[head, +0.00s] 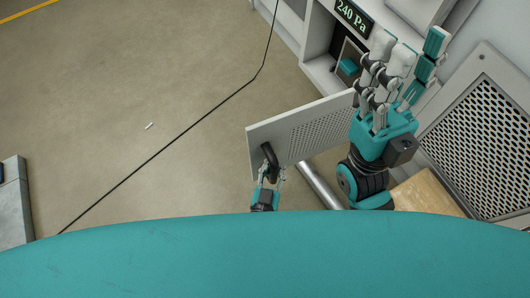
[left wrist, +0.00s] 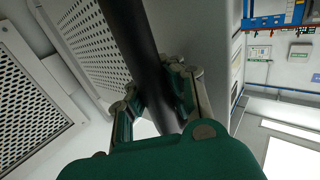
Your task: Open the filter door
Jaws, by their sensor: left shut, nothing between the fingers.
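The filter door (head: 300,122), a pale panel with a perforated area, stands swung out from the cabinet in the head view. Its right end is hidden behind my right gripper. The black handle (head: 270,158) is near the door's left end and shows as a dark bar in the left wrist view (left wrist: 134,50). My left gripper (head: 271,174) is shut at the handle's lower end, holding nothing. Its fingertips (left wrist: 155,82) lie close around the bar; I cannot tell whether they touch it. My right gripper (head: 402,70) is open and empty, above the door's right end.
A cabinet with a "240 Pa" display (head: 354,17) stands behind. Another perforated panel (head: 480,140) is at the right. A wooden block (head: 425,192) lies below it. A black cable (head: 175,140) crosses the floor. The floor left of the door is otherwise mostly free.

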